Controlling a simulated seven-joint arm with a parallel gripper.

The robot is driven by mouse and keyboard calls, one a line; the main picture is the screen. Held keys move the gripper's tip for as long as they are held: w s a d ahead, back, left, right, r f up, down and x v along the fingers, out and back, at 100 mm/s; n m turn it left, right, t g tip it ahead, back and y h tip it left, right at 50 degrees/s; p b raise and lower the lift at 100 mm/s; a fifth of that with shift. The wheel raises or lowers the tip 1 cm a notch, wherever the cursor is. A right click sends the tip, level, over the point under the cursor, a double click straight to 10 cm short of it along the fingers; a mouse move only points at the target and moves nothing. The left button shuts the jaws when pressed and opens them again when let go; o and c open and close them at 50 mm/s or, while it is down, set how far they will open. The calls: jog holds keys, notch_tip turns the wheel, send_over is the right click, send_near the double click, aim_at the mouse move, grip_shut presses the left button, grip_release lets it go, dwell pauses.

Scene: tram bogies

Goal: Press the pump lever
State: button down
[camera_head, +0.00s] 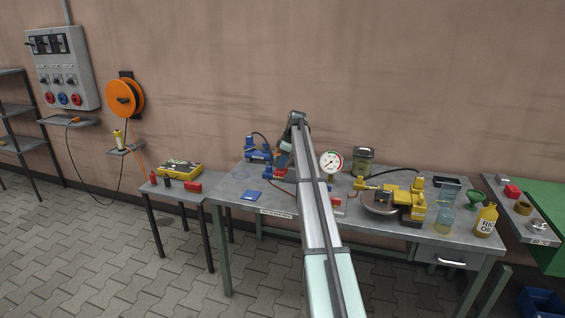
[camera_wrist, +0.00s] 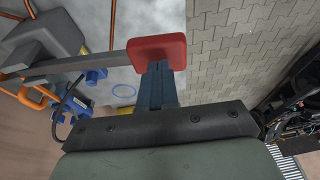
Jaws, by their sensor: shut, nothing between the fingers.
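The pump lever (camera_wrist: 85,66) is a flat grey bar with a red pad (camera_wrist: 158,50) at its end, crossing the upper left of the wrist view. In the head view a red part (camera_head: 281,174) shows just below my gripper (camera_head: 282,163), beside a blue device (camera_head: 258,150) with a dark hose. In the wrist view my gripper (camera_wrist: 156,72) is shut and empty, its dark blue fingers pointing at the red pad. The fingertips overlap the pad's lower edge; I cannot tell whether they touch it. My arm hides part of the bench behind it.
Further right are a yellow machine (camera_head: 412,204) and an oil bottle (camera_head: 486,220). A blue square (camera_head: 251,196) lies on the bench (camera_head: 232,190), left of my arm, with bare metal around it.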

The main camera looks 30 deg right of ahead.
aim_at(281, 176)
jog(key=shift+s+a+f, duration=0.15)
jog(key=shift+s+f, duration=0.1)
jog(key=shift+f, duration=0.15)
jog(key=f+t+h, duration=0.1)
jog(key=f, duration=0.2)
jog(key=f+t+h, duration=0.1)
jog(key=f, duration=0.3)
jog(key=f+t+h, duration=0.1)
jog(key=f, duration=0.2)
jog(key=shift+s+a+f+n, duration=0.3)
jog(key=shift+f+n, duration=0.05)
jog(key=shift+n, duration=0.05)
jog(key=shift+f, duration=0.15)
jog(key=shift+s, duration=0.1)
jog(key=r, duration=0.3)
jog(key=a+r, duration=0.1)
jog(key=shift+s+r, duration=0.35)
jog(key=shift+s, duration=0.05)
jog(key=v, duration=0.9)
jog(key=shift+s+a+r, duration=0.2)
jog(key=shift+s+r, duration=0.05)
jog(key=shift+s, duration=0.1)
dwell(1.2)
